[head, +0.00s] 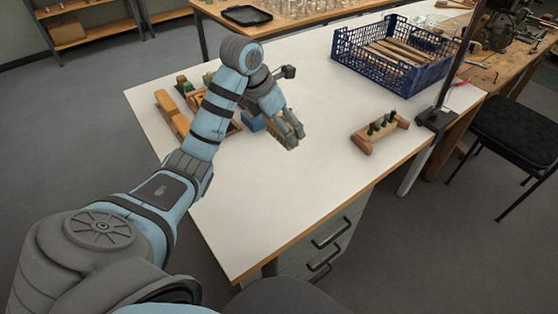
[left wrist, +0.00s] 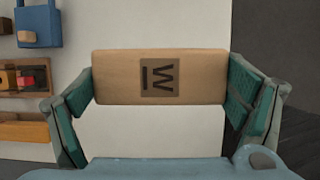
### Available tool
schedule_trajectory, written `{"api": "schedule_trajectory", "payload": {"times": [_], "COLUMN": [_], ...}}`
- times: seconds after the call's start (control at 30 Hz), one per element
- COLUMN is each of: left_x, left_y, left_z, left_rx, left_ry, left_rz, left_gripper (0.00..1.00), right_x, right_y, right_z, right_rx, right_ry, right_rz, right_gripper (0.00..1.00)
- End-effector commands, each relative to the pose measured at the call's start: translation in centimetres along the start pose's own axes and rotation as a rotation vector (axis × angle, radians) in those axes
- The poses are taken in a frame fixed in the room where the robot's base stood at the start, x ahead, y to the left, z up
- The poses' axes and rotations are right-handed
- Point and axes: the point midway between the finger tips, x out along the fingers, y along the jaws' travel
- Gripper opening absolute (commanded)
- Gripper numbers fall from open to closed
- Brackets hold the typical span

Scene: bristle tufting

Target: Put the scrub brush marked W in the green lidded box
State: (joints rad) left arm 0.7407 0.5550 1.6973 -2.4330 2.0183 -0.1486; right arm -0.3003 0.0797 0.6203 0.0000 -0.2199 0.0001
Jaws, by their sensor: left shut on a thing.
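My left gripper (head: 288,132) is over the white table. In the left wrist view its two fingers (left wrist: 160,95) are shut on the ends of a pale wooden scrub brush (left wrist: 115,77). The brush back faces the camera and carries a dark W with a bar, turned sideways. Its bristles are hidden. In the head view the gripper mostly covers the brush. A small blue container (head: 252,122) with a handle stands beside the gripper; it also shows in the left wrist view (left wrist: 37,24). I cannot make out a green lidded box for certain. My right gripper is out of view.
Wooden blocks (head: 172,115) and a tray of small coloured parts lie at the table's left. A wooden stand with dark green pegs (head: 380,131) is to the right. A blue crate (head: 392,55) holds wooden pieces behind. The table's front is clear.

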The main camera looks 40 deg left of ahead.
Motion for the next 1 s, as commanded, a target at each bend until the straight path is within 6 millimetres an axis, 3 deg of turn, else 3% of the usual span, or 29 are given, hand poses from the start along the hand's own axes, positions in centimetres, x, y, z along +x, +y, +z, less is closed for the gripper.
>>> {"api": "schedule_trajectory", "payload": {"times": [0.03,0.13,0.33,0.7,1.0], "left_x": [2.6,5.9,11.2,16.8,17.0], "left_y": [0.0,0.0,0.0,0.1,0.1], "left_z": [-1.1,-2.5,-5.0,-7.4,-7.5], "left_rx": [0.001,0.0,-0.004,-0.005,-0.005], "left_ry": [0.0,0.003,0.008,0.004,0.003], "left_rz": [-0.001,-0.002,0.0,0.002,0.003], "left_gripper": [0.65,0.65,0.65,0.65,0.65], "right_x": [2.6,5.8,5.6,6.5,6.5], "right_y": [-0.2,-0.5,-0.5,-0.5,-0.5], "right_z": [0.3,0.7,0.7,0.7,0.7], "right_rx": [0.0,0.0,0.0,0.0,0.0], "right_ry": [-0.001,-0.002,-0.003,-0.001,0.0], "right_rz": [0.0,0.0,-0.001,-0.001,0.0], "right_gripper": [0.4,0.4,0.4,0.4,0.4]}}
